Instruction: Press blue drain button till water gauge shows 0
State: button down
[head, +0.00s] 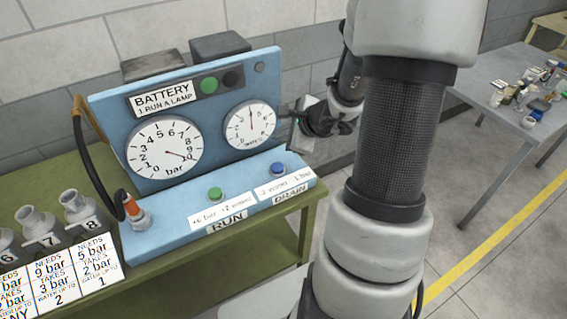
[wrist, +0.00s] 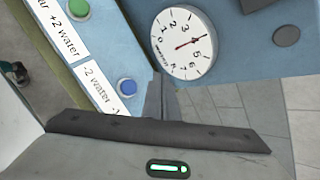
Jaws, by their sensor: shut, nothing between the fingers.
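The blue drain button (head: 278,168) sits on the sloped front of a blue panel, above the "DRAIN" label (head: 290,194). It also shows in the wrist view (wrist: 127,87), just left of my fingers. The round water gauge (head: 250,125) is on the upright face behind it. Its needle points about straight up in the head view; in the wrist view the gauge (wrist: 182,44) seems to read about 4. My gripper (head: 284,112) is shut and empty, at the panel's right side, above and right of the button and apart from it. Its fingers (wrist: 159,80) show in the wrist view.
A green run button (head: 215,194) is left of the blue one. A bar gauge (head: 165,150) has its needle low right. A green bench (head: 230,270) carries the panel. A grey table (head: 500,75) stands right.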

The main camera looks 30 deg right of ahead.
jog(key=shift+a+f, duration=0.1)
jog(key=b, duration=0.6)
send_over(280, 169)
notch_tip(280, 169, down, 7)
jog(key=shift+f, duration=0.2)
jog(key=shift+f+b, duration=0.6)
jog(key=shift+f, duration=0.15)
dwell(1.3)
jog(key=shift+f+b, duration=0.3)
jog(key=shift+b, duration=0.4)
jog(key=shift+f+b, duration=0.5)
jog(key=shift+b, duration=0.15)
dwell(0.4)
jog(key=shift+r, duration=0.1)
jog(key=shift+r+p, duration=0.6)
jog(key=shift+r, duration=0.25)
jog(key=shift+r, duration=0.1)
